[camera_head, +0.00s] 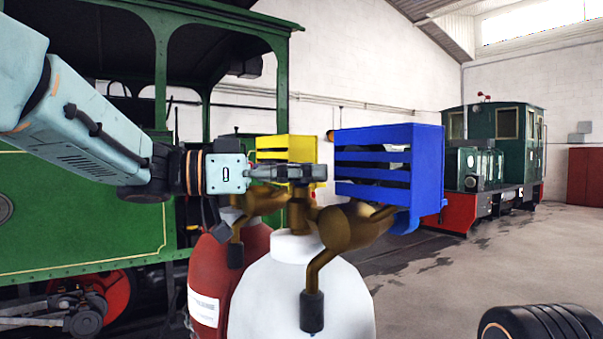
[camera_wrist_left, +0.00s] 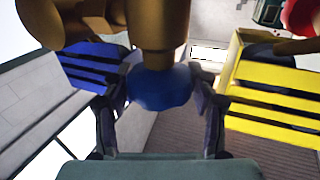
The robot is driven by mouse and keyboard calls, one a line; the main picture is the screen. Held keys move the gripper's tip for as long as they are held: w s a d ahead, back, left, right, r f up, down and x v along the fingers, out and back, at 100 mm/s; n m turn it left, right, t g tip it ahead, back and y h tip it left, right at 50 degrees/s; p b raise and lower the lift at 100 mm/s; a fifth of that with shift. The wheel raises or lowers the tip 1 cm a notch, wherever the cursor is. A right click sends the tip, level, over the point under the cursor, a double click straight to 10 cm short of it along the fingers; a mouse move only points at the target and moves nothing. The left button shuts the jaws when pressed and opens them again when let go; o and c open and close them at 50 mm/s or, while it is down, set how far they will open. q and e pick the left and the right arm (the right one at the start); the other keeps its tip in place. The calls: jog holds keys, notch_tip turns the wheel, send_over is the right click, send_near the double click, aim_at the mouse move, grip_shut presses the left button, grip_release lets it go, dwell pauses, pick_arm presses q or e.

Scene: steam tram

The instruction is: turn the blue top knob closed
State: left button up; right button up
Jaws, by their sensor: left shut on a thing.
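The blue top knob (camera_wrist_left: 160,86) shows in the left wrist view at the end of the brass valve (camera_wrist_left: 157,35). My left gripper (camera_wrist_left: 160,108) is shut on it, one finger on each side. In the head view my left gripper (camera_head: 300,173) reaches in from the left, level, above the brass valve (camera_head: 300,213) of the white cylinder (camera_head: 300,285). The fingers hide the knob there. How far the knob is turned cannot be told.
A blue slatted box (camera_head: 427,175) sits close right of the valve, and a yellow slatted box (camera_head: 300,148) behind the gripper. A red cylinder (camera_head: 215,270) stands behind the white one. A green tram (camera_head: 80,220) fills the left.

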pick_arm(q)
jog(key=shift+s, duration=0.1)
jog(key=shift+c, duration=0.8)
jog(key=shift+w+m+g, duration=0.2)
jog(key=shift+m+g, duration=0.1)
jog(key=shift+g, duration=0.1)
jog(key=shift+s+m+g, duration=0.1)
jog(key=shift+m+g, duration=1.8)
jog(key=shift+g, duration=1.1)
jog(key=o, duration=0.9)
jog(key=shift+a, duration=0.1)
jog(key=a, duration=0.4)
jog(key=w+a, duration=0.1)
jog(key=a, duration=0.2)
jog(key=w+a, duration=0.1)
jog(key=a, duration=0.3)
jog(key=shift+a, duration=0.3)
